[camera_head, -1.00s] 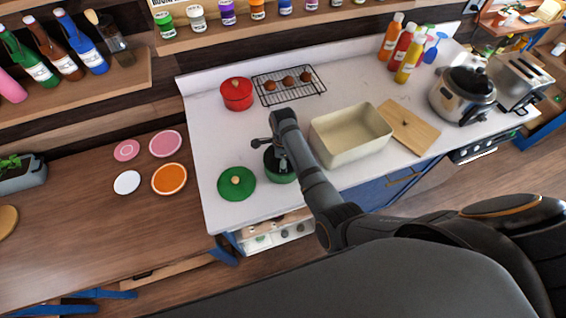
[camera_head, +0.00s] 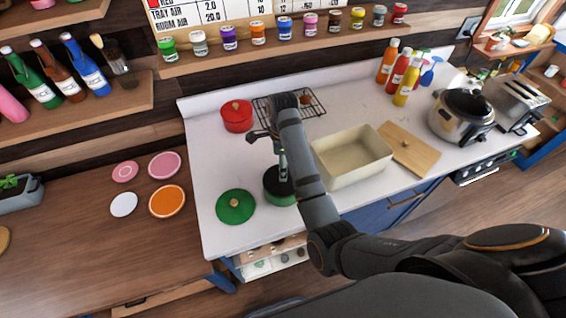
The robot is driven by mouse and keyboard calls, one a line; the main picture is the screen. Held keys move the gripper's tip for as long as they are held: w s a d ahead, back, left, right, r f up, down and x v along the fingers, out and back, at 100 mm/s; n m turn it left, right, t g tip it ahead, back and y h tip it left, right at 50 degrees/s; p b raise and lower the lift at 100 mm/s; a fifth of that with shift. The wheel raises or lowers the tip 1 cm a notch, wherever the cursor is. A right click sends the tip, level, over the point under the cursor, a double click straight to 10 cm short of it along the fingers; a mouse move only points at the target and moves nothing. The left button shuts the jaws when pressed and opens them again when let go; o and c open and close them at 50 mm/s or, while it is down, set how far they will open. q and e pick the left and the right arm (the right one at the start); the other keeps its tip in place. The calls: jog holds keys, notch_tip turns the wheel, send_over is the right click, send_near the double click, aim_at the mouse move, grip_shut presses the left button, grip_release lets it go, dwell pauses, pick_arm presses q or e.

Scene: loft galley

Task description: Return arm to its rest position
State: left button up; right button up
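My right arm comes in from the lower right and reaches over the white counter (camera_head: 215,160). Its gripper (camera_head: 283,172) hangs down from the wrist above or at the dark inside of a green pot (camera_head: 277,193). The fingers are small and seen from above. I cannot tell whether they are apart or touch the pot, and I see no object held. The pot's green lid (camera_head: 235,207) lies on the counter just left of it. My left gripper is not in view.
A red lidded pot (camera_head: 237,116) and a wire rack (camera_head: 313,108), partly hidden by my arm, stand behind. A cream bin (camera_head: 352,160) and cutting board (camera_head: 412,152) are to the right. Bottles, a cooker (camera_head: 462,115) and a toaster (camera_head: 515,100) stand farther right. Shelves overhang the back.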

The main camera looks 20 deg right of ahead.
jog(key=s+d+f+n+t, duration=0.2)
jog(key=s+d+f+n, duration=0.45)
jog(key=s+n, duration=0.25)
jog(key=s+d+r+n+t+h, duration=0.1)
jog(key=s+d+r+n+t, duration=0.2)
jog(key=s+n, duration=0.9)
notch_tip(320, 180, down, 34)
jog(key=s+d+n+g+b, duration=0.1)
jog(key=s+d+g+b, duration=0.1)
jog(key=b, duration=0.5)
jog(key=s+d+f+g+b, duration=0.1)
jog(key=s+f+b, duration=0.3)
jog(key=s+f, duration=1.3)
notch_tip(320, 180, down, 2)
jog(key=shift+s+d+f+b, duration=0.1)
jog(key=shift+s+d+b, duration=0.05)
jog(key=shift+s+b, duration=0.2)
